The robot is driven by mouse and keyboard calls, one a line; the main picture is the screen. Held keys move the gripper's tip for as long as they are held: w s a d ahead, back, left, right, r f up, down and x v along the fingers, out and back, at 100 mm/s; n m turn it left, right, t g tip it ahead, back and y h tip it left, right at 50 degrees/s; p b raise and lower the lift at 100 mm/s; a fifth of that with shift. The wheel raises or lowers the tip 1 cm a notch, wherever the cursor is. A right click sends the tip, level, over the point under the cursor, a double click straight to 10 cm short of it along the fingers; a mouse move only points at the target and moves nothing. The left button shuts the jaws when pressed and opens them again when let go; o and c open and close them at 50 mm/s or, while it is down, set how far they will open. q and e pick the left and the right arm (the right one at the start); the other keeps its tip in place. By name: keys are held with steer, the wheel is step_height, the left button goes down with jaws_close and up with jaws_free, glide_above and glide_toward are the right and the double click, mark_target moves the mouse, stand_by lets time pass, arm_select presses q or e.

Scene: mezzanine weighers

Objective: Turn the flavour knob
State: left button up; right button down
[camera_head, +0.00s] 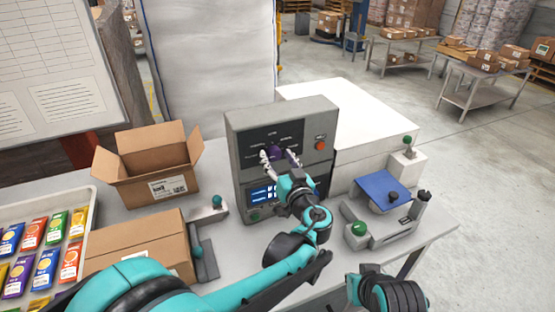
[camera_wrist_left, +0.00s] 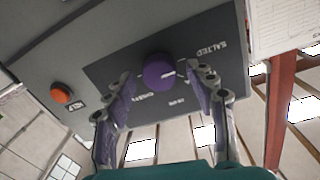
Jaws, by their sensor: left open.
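The purple flavour knob (camera_head: 276,152) is on the dark panel of a grey machine (camera_head: 238,134) in the head view. In the left wrist view the knob (camera_wrist_left: 158,72) is round, with a white mark toward its right side and the label SALTED at its upper right. My left gripper (camera_head: 279,157) is open, its fingers on either side of the knob. In the left wrist view my gripper's fingertips (camera_wrist_left: 158,77) flank the knob; I cannot tell whether they touch it. Part of my right arm shows at the lower right; its gripper is not seen.
A red button (camera_head: 321,145) is on the machine's right side, with a lit screen (camera_head: 262,193) below the panel. An open carton (camera_head: 150,184) and a tray of coloured packets (camera_head: 92,213) stand left. A blue-topped scale (camera_head: 383,187) stands right.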

arm_select(q)
steer(key=shift+c, duration=0.3)
steer(key=c, duration=1.1)
